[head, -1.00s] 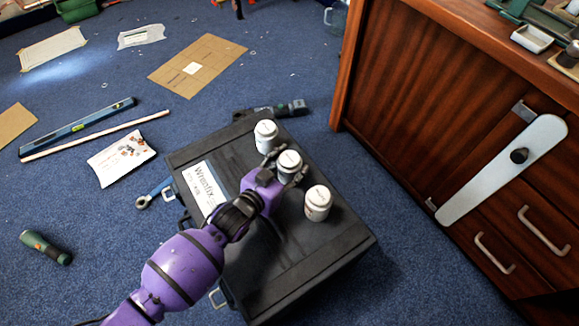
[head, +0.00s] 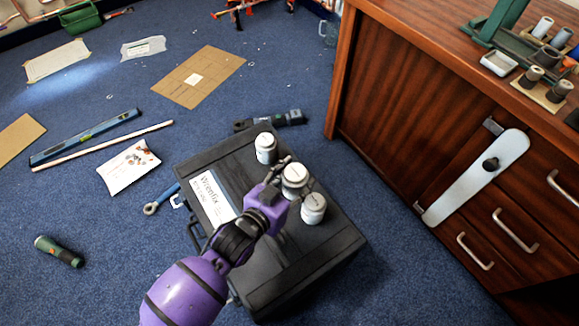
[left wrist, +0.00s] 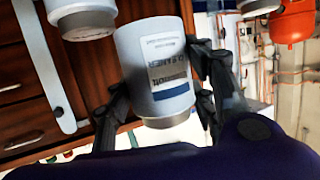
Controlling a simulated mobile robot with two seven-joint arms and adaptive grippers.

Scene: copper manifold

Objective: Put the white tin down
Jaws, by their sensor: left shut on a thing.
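Three white tins with grey lids stand out at the black case (head: 290,262). My left gripper (head: 295,177) is shut around the middle white tin (head: 294,176), which looks upright in the head view. My right gripper is not in view.
The case carries a white "Wrenfix" label (head: 213,195). A wooden cabinet (head: 400,100) with handles stands at the right.

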